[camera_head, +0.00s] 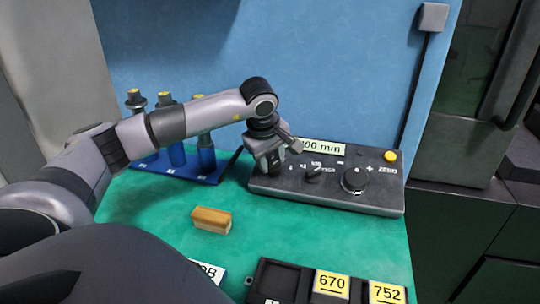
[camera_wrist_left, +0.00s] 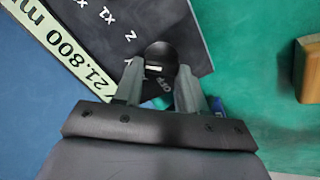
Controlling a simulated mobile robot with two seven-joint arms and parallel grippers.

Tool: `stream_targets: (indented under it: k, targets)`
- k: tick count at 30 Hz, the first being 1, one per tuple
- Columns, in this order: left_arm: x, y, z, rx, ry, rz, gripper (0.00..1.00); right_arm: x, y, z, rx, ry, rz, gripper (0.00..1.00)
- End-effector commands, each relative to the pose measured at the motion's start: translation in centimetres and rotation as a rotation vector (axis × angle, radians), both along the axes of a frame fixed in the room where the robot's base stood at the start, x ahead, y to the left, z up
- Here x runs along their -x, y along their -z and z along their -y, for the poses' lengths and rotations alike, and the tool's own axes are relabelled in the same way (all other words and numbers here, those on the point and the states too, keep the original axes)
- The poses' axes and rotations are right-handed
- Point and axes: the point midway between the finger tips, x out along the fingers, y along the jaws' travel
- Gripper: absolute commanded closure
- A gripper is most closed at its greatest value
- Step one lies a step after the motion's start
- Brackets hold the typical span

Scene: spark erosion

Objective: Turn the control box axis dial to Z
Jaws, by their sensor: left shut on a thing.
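The dark control box (camera_head: 328,196) lies at the back right of the green table, with a middle knob (camera_head: 314,175) and a larger round dial (camera_head: 354,180). My left gripper (camera_head: 269,166) is over its left end, pointing down. In the left wrist view the axis dial (camera_wrist_left: 160,57), a black knob, sits between the two fingertips (camera_wrist_left: 159,80), which are shut on it. The fingers hide part of the lettering. I cannot tell which mark the dial points to.
A blue rack (camera_head: 184,170) with several tool holders stands left. An orange-and-tan block (camera_head: 211,219) lies mid-table. A black tray (camera_head: 278,280) and yellow number labels (camera_head: 332,283) are in front.

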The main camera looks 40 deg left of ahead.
Motion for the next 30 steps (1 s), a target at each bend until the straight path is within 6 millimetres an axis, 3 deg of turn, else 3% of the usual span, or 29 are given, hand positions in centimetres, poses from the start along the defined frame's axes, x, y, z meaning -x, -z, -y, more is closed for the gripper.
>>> stream_targets:
  k: [15,30]
  targets:
    - [-0.3,-0.2,0.3,-0.124,0.361,-0.067,0.90,0.0,-1.4,-0.1,-0.002,0.000,0.001,0.57]
    - [-0.3,0.0,0.3,-0.158,0.456,-0.088,0.90,0.0,-1.6,-0.1,-0.003,0.000,0.002,0.57]
